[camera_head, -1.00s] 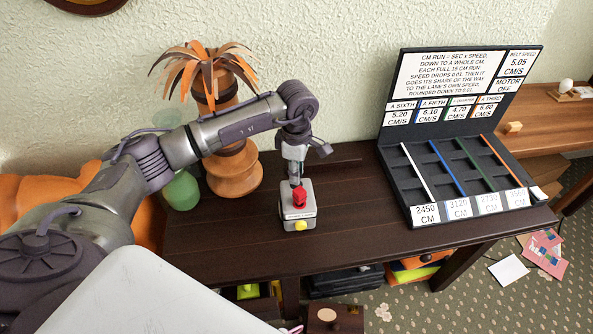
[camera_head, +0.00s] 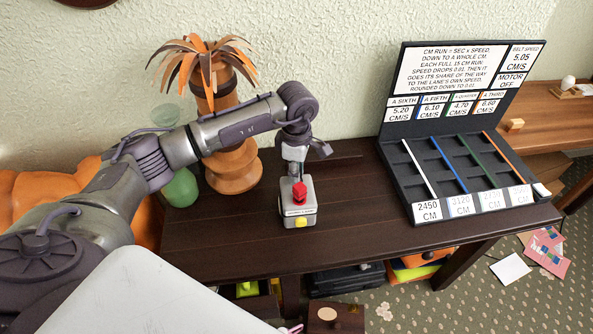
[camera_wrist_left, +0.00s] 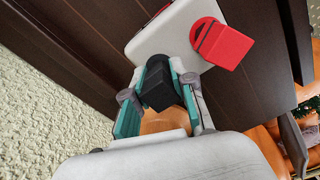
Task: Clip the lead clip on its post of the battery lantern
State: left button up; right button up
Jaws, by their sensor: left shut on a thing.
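The battery lantern (camera_head: 311,210) is a small pale grey box with a yellow knob on its front, standing on the dark brown table. A red clip (camera_head: 299,193) sits on its top; it also shows in the left wrist view (camera_wrist_left: 222,46). My left gripper (camera_head: 296,172) is over the far part of the lantern, behind the red clip. In the left wrist view it is shut on a black clip (camera_wrist_left: 158,88), between teal finger pads, at the edge of the white lantern top. The black clip's post is hidden, so I cannot tell whether they touch. My right gripper is not in view.
A black panel with slanted coloured strips (camera_head: 450,170) stands on the right of the table (camera_head: 230,245). A wooden vase with orange leaves (camera_head: 232,165) and a green vase (camera_head: 181,188) stand close to my left arm. Table is clear beside the lantern.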

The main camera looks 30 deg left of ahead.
pick_arm(q)
jog(key=shift+f, duration=0.2)
jog(key=o, duration=1)
jog(key=shift+c, duration=0.2)
notch_tip(320, 180, up, 12)
jog(key=shift+r, duration=0.1)
